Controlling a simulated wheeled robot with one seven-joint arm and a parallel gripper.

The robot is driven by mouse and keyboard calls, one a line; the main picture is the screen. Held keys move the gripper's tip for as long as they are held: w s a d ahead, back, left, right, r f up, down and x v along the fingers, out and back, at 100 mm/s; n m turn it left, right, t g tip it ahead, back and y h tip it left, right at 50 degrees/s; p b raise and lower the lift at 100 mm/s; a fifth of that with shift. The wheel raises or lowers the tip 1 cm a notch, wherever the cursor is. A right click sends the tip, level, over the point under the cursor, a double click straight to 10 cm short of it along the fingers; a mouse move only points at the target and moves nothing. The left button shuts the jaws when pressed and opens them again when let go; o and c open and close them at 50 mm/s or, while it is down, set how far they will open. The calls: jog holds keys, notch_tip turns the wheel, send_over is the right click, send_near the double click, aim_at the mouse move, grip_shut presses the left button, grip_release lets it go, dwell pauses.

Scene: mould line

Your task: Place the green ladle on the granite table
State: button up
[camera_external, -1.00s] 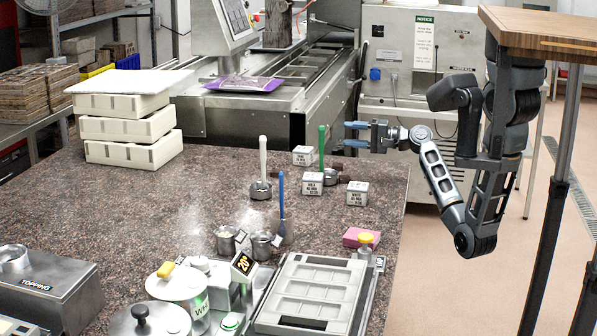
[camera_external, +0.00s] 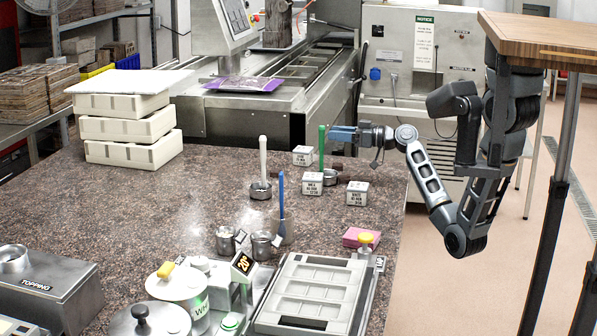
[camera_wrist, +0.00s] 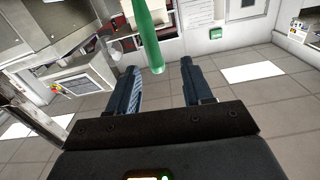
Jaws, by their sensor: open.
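The green ladle (camera_external: 322,143) stands with its handle upright near the right part of the granite table (camera_external: 190,210). Its metal bowl is low, partly behind a small white cube. My gripper (camera_external: 333,134) is open, its blue fingers pointing left at the upper handle, very close on its right side. In the wrist view, the green ladle's handle (camera_wrist: 148,35) hangs into the picture from the top, and its end shows in the gap between the open fingers of my gripper (camera_wrist: 160,68). I cannot tell whether a finger touches it.
Several white labelled cubes (camera_external: 357,194) stand near the bowl. A white-handled ladle (camera_external: 263,158) and a blue-handled one (camera_external: 281,195) stand to the left. A pink block (camera_external: 358,237) and a mould tray (camera_external: 310,290) are nearer. The table's left middle is clear.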

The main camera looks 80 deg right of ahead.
aim_at(321, 147)
jog(key=w, duration=0.1)
jog(key=w+p, duration=0.1)
jog(key=w, duration=0.2)
jog(key=shift+w+d, duration=0.25)
jog(key=shift+d, duration=0.05)
jog(key=shift+w+f, duration=0.15)
jog(key=shift+w, duration=0.35)
jog(key=shift+c, duration=0.5)
grip_shut()
